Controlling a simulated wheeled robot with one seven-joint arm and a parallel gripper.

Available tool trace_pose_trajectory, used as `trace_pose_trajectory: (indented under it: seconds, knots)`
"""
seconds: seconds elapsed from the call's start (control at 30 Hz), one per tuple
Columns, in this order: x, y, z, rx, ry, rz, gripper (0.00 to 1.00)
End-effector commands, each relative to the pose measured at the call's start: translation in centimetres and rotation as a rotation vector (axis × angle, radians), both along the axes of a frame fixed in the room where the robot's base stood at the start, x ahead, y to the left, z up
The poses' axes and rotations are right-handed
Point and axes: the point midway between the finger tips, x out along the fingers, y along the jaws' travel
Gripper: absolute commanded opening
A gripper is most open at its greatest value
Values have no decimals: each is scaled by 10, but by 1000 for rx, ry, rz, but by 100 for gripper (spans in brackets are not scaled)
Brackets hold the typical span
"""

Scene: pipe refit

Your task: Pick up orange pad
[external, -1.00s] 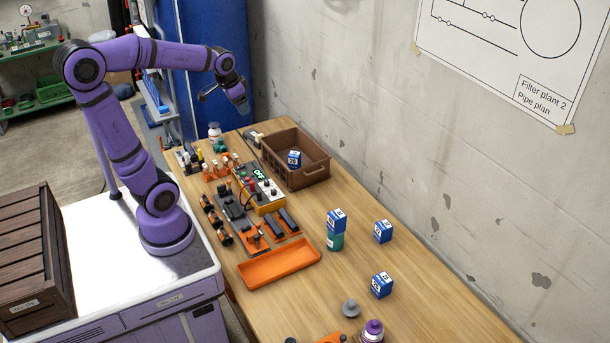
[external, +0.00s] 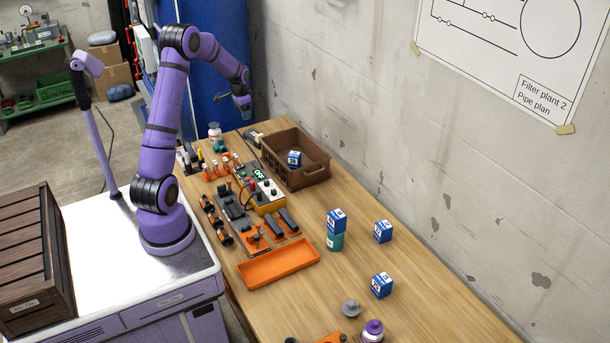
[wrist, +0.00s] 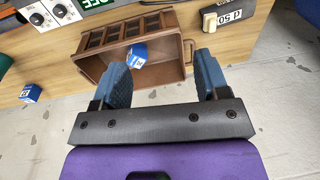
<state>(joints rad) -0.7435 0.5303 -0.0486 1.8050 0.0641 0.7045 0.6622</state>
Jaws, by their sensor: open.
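I cannot single out an orange pad for certain. A flat orange tray-like piece with a raised rim (external: 278,264) lies at the table's near left edge in the external view. Smaller orange bases lie behind it, under dark parts (external: 256,244). The wrist view shows no orange pad. My gripper (external: 242,101) is in the air near the table's far end, well away from the orange pieces. In the wrist view my gripper (wrist: 163,76) has its two blue fingers spread, with nothing held. The brown crate appears beyond and between them.
The brown crate (external: 316,175) holds a blue box (external: 294,158). A block marked "D 50" (wrist: 228,14) lies near the crate. The wall bounds the table's right side.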

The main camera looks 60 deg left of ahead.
Motion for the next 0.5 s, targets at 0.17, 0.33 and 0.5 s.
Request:
trace_pose_trajectory:
  seconds: [0.17,0.33,0.5]
  knots:
    - [-16,60,-70,-32,35,7,68]
    - [-37,103,-130,-59,56,8,68]
    - [-53,126,-168,-75,66,8,68]
